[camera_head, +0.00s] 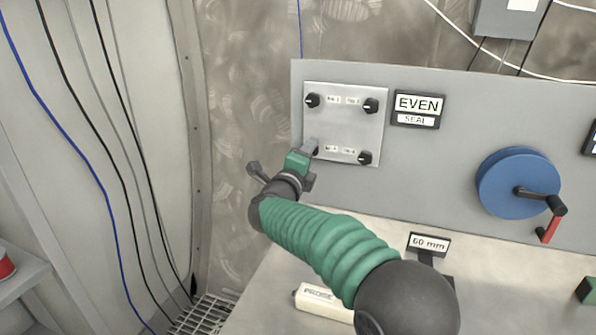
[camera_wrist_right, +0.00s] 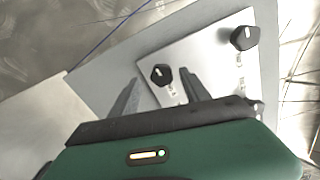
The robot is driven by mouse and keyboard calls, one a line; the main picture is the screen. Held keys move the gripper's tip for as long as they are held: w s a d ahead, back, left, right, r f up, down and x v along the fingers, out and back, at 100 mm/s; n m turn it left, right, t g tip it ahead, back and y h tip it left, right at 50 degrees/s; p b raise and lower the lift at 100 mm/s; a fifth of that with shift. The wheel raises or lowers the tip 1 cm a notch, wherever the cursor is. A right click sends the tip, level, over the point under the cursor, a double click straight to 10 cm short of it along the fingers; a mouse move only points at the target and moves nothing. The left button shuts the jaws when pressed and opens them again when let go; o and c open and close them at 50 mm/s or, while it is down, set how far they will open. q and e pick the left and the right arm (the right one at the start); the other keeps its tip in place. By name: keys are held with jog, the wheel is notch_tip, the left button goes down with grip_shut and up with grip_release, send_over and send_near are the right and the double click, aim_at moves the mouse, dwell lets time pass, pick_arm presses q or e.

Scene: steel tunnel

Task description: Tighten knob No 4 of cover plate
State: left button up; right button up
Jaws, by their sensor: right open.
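The pale metal cover plate (camera_head: 345,125) is on the grey panel. Its upper left knob (camera_head: 312,100), upper right knob (camera_head: 371,105) and lower right knob (camera_head: 365,158) are black with white marks. My right gripper (camera_head: 311,148) is at the plate's lower left corner and hides the knob place there. In the wrist view, my right gripper (camera_wrist_right: 159,88) is open, with a black knob (camera_wrist_right: 161,75) showing between its fingertips. Whether the fingers touch it I cannot tell. Another knob (camera_wrist_right: 245,37) shows farther right. The small knob labels are hard to read. My left gripper is out of view.
A sign reading EVEN SEAL (camera_head: 417,109) is right of the plate. A blue wheel with a red-handled crank (camera_head: 518,183) is farther right. A 60 mm sign (camera_head: 429,244) and a white labelled block (camera_head: 322,300) are on the bench below my arm.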

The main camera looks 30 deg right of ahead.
jog(key=v, duration=1.5)
jog(key=shift+s, duration=0.1)
